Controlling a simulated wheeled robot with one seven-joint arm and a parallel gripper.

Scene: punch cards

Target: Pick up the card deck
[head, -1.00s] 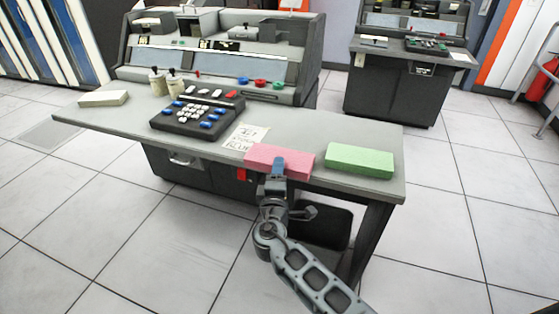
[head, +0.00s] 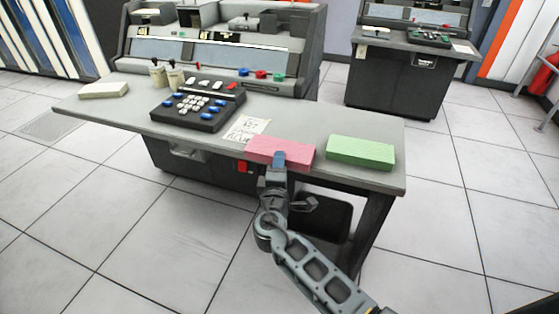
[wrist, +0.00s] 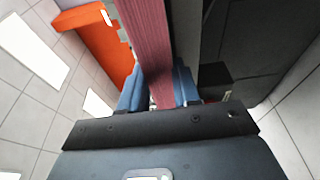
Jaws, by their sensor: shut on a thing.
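The pink card deck (head: 298,152) is at the front edge of the grey desk, left of a green card deck (head: 360,152). My gripper (head: 279,160) reaches it from the front and is shut on it. In the wrist view the pink deck (wrist: 149,45) runs between the two blue fingers of my gripper (wrist: 158,88), one against each side. The head view does not clearly show any gap between the pink deck and the desk top. The far finger is hidden in the head view.
The desk (head: 100,118) also holds a keypad (head: 198,105), a paper note (head: 247,130) and a pale deck (head: 104,90) at the left. The green deck is close on the right. A second console (head: 405,80) stands behind, with open tiled floor around.

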